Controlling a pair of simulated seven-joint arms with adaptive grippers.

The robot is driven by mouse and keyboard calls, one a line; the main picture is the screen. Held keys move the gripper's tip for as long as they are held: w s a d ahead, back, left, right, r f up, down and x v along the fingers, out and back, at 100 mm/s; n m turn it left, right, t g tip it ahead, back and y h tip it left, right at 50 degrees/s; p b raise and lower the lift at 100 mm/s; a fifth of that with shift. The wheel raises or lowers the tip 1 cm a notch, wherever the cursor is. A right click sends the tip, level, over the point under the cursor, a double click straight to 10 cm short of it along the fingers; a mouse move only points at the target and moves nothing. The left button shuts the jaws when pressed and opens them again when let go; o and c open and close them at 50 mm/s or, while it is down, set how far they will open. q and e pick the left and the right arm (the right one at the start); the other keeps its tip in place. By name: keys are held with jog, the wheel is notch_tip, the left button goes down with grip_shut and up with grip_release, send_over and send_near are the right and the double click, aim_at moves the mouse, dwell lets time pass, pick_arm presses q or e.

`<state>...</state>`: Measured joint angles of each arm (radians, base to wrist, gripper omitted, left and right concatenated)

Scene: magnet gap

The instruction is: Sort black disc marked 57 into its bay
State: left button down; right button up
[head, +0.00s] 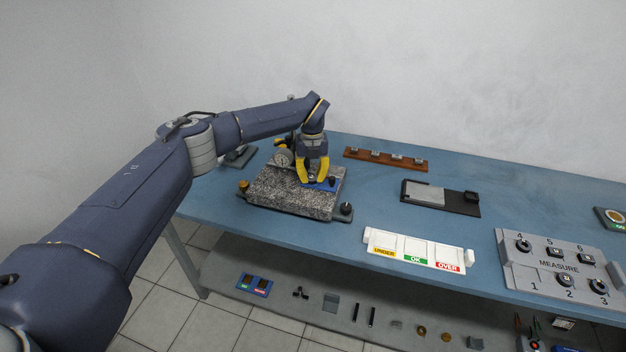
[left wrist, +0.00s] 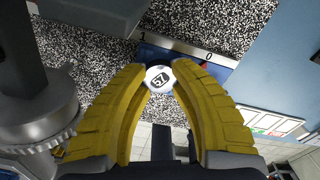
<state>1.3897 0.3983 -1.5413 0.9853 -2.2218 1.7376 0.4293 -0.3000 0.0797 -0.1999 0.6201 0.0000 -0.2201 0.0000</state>
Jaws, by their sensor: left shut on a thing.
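The disc marked 57 (left wrist: 158,79) shows its pale top face, with the number on a dark patch, between the yellow fingertips of my left gripper (left wrist: 158,76). The gripper is shut on it. In the head view my left gripper (head: 313,181) points down over the granite block (head: 285,196), and I cannot make out the disc there. A blue gauge piece (head: 325,186) with a scale lies right by the fingertips; whether the disc touches it is unclear. The sorting tray (head: 416,250) has bays marked UNDER, OK and OVER. My right gripper is not in view.
A grey MEASURE rack (head: 511,264) with numbered places holds several discs at the right. A brown strip with small blocks (head: 386,159) and a dark plate (head: 440,197) lie behind the tray. A dark post (left wrist: 25,70) stands close left of the fingers. Blue table lies bare between block and tray.

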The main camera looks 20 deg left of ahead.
pick_arm(q)
jog(key=shift+r, duration=0.15)
jog(key=shift+r, duration=2.4)
jog(key=shift+d, duration=0.1)
